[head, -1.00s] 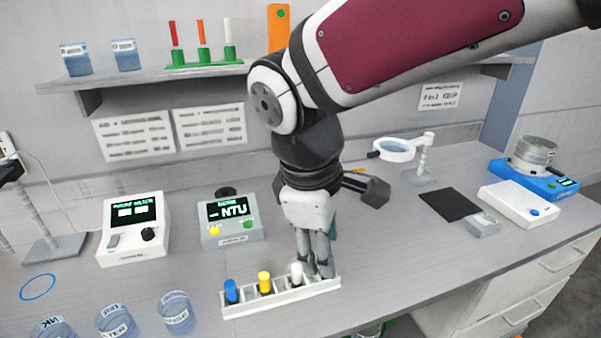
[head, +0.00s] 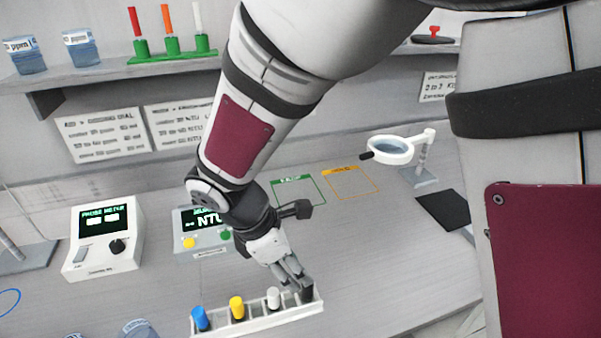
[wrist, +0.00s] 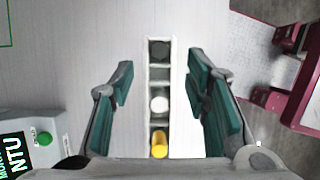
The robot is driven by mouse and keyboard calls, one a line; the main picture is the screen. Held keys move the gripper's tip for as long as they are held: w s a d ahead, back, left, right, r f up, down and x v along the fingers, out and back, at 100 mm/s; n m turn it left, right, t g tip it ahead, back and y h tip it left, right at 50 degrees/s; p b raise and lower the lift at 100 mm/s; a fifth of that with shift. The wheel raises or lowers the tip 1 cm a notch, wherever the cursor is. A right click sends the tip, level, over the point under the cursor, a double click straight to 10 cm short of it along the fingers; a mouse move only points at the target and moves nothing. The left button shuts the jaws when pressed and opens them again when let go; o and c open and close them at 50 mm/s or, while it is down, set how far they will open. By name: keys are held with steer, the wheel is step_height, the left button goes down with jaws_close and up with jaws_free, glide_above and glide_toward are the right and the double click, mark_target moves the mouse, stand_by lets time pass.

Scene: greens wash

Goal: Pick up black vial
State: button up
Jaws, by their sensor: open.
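The black vial (head: 307,294) stands in the right end slot of a white rack (head: 262,323) in the head view. In the wrist view its dark round cap (wrist: 160,49) shows at the far end of the rack. My gripper (head: 294,281) is open and empty, its fingers close above the rack's right end. In the wrist view the two green-padded fingers (wrist: 160,85) are spread on either side of the rack, apart from the black cap. The fingers partly hide the vial in the head view.
A white vial (head: 273,297), a yellow vial (head: 237,307) and a blue vial (head: 200,318) share the rack. The NTU meter (head: 203,232) stands behind it. A magnifier (head: 390,150) stands at the back right. The counter right of the rack is clear.

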mark_target(307, 292)
steer(key=shift+p+x, duration=0.4)
steer(key=shift+x, duration=2.9)
steer(key=shift+c, duration=0.6)
jaws_close()
